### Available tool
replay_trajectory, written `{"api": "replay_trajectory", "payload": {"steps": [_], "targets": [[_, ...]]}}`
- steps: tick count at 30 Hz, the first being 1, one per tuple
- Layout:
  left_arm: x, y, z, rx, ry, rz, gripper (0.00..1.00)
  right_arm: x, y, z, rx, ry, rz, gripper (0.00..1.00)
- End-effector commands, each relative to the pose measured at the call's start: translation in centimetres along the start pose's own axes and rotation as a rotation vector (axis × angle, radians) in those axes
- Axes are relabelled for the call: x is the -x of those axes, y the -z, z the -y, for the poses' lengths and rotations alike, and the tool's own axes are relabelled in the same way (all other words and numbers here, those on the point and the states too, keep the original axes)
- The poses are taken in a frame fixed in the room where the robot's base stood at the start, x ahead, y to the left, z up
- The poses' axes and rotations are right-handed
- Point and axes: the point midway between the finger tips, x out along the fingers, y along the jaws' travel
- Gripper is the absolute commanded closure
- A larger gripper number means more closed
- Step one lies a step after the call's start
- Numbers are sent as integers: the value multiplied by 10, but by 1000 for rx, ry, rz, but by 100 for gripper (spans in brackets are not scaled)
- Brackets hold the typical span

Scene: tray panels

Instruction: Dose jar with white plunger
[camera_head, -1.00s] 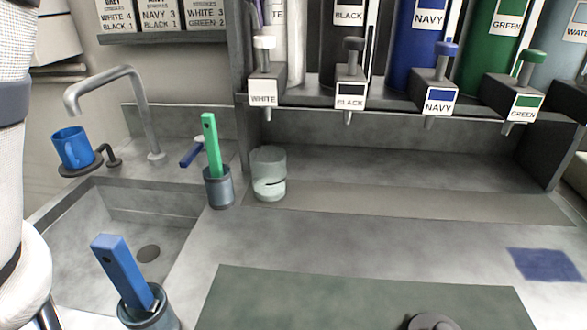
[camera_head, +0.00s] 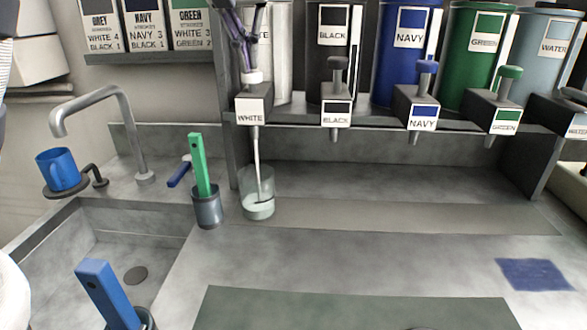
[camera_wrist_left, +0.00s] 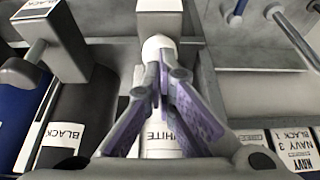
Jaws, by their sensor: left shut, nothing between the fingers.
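The white plunger (camera_head: 252,78) sits low on its dispenser block labelled WHITE (camera_head: 252,105). My left gripper (camera_head: 246,66) is shut and empty, with its fingertips directly on top of the plunger's knob. In the left wrist view the closed fingertips (camera_wrist_left: 163,78) overlap the edge of the round white knob (camera_wrist_left: 157,45). A thin white stream (camera_head: 257,150) runs from the nozzle into the clear glass jar (camera_head: 258,186), which stands below it with a pale layer at the bottom. My right gripper is not in view.
Black (camera_head: 337,64), navy (camera_head: 427,67) and green (camera_head: 510,72) plungers stand to the right. Left of the jar, a dark cup (camera_head: 208,212) holds a green stick (camera_head: 198,165). A sink with a faucet (camera_head: 140,120) and blue mug (camera_head: 58,168) is further left.

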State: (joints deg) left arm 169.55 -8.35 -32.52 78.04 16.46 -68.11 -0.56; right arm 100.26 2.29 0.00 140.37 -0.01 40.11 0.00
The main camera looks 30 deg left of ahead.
Motion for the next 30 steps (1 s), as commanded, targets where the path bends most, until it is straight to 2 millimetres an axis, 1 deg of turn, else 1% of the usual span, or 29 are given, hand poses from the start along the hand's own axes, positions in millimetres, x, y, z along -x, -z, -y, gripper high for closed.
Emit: {"api": "replay_trajectory", "payload": {"steps": [1, 8, 22, 30], "targets": [[-3, -2, -1, -1, 1, 4, 100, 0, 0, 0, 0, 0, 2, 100], [-2, -1, -2, -2, 0, 3, 100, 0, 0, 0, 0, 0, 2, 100], [31, 13, -1, -1, -1, 1, 100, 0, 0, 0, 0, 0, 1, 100], [34, 15, -1, 0, 0, 1, 100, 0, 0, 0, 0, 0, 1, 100]]}}
